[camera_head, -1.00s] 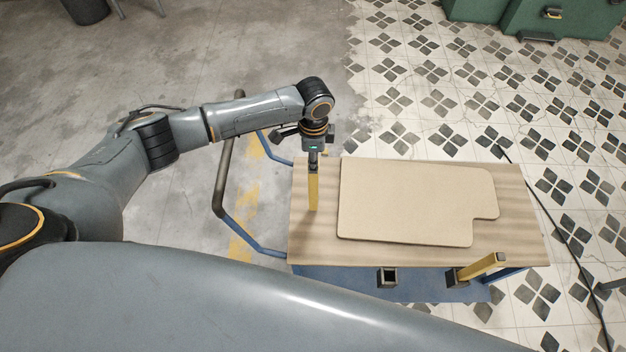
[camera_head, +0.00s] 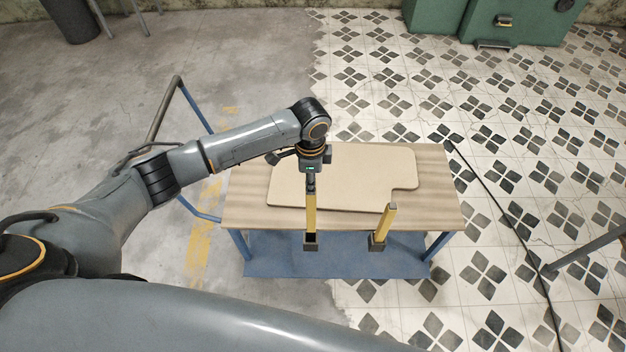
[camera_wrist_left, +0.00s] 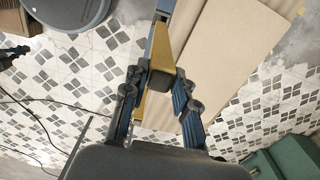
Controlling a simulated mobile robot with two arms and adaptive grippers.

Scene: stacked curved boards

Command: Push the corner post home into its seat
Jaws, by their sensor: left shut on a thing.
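A yellow corner post (camera_head: 311,213) hangs upright from my left gripper (camera_head: 311,192), which is shut on its upper part. Its lower end lines up with a dark square seat (camera_head: 311,246) at the table's front edge; I cannot tell whether it is inside. In the left wrist view the post (camera_wrist_left: 154,106) shows between the blue-padded fingers of the gripper (camera_wrist_left: 160,88). A second yellow post (camera_head: 384,224) stands in another dark seat (camera_head: 376,245) to the right, leaning in the picture. My right gripper is not in view.
A tan notched board (camera_head: 345,177) lies on the wooden tabletop (camera_head: 437,195), behind the posts. A blue lower shelf (camera_head: 290,268) is underneath. A blue-grey rail (camera_head: 194,106) stands left, a cable (camera_head: 503,210) lies right, and green cabinets (camera_head: 515,22) stand at the back.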

